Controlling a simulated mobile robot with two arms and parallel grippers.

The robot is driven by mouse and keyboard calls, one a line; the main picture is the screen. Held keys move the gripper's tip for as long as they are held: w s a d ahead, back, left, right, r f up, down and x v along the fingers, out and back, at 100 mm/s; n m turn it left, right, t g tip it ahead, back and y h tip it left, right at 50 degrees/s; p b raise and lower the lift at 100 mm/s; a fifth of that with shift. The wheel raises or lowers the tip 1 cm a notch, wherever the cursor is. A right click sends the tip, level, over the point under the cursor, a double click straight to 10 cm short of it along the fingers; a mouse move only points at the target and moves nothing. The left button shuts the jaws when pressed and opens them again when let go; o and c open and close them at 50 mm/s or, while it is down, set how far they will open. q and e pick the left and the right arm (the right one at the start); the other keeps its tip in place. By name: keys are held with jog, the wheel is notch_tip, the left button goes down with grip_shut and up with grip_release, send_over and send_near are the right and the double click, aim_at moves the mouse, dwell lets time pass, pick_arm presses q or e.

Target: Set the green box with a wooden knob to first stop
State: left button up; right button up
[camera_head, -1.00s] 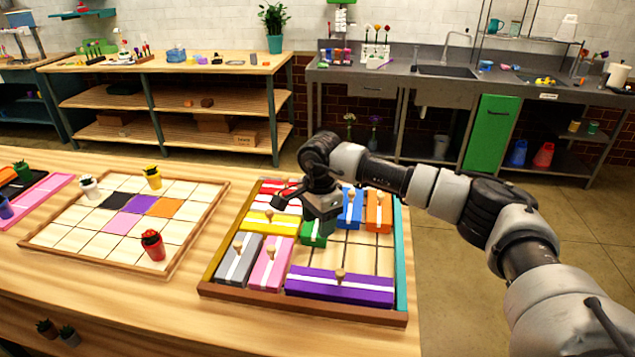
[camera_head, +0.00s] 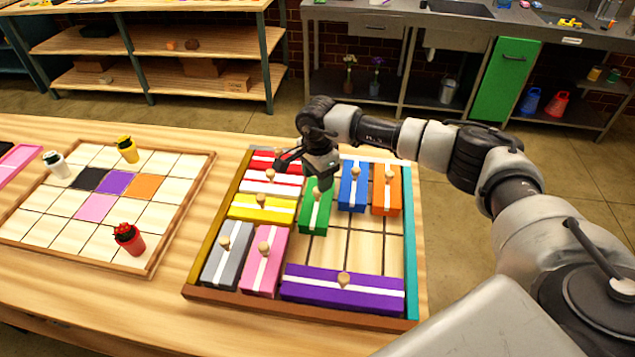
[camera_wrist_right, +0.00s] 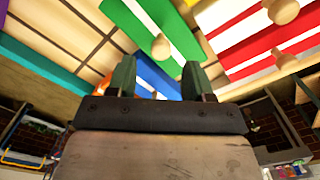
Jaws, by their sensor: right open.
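The green box (camera_head: 313,222) has a white stripe and a round wooden knob (camera_head: 317,195). It lies lengthwise in the middle of the framed sliding board (camera_head: 300,311), with the yellow box (camera_head: 250,212) on its left and the blue box (camera_head: 346,204) on its right. My right gripper (camera_head: 305,173) is open above the far end of the green box and hides part of it. In the right wrist view, the green box (camera_wrist_right: 186,37) and its knob (camera_wrist_right: 160,47) show beyond the open fingers (camera_wrist_right: 158,80); the knob appears apart from them. No stop marks can be made out. My left gripper is not in view.
Red boxes (camera_head: 262,188), an orange box (camera_head: 380,203), grey (camera_head: 218,269) and pink (camera_head: 253,278) boxes and a purple box (camera_head: 318,289) share the board. Bare cells (camera_head: 365,250) lie between the green and purple boxes and to the right. A tile board (camera_head: 148,262) with small pots stands left.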

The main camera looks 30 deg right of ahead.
aim_at(317, 200)
notch_tip(317, 200, down, 4)
jog(key=shift+w+r+p, duration=0.15)
jog(key=shift+p, duration=0.2)
jog(key=shift+f, duration=0.3)
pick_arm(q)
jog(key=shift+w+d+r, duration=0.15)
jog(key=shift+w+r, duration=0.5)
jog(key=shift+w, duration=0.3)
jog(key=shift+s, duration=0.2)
pick_arm(e)
jog(key=shift+c, duration=0.4)
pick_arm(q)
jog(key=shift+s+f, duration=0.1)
pick_arm(e)
jog(key=shift+d, duration=0.1)
grip_shut()
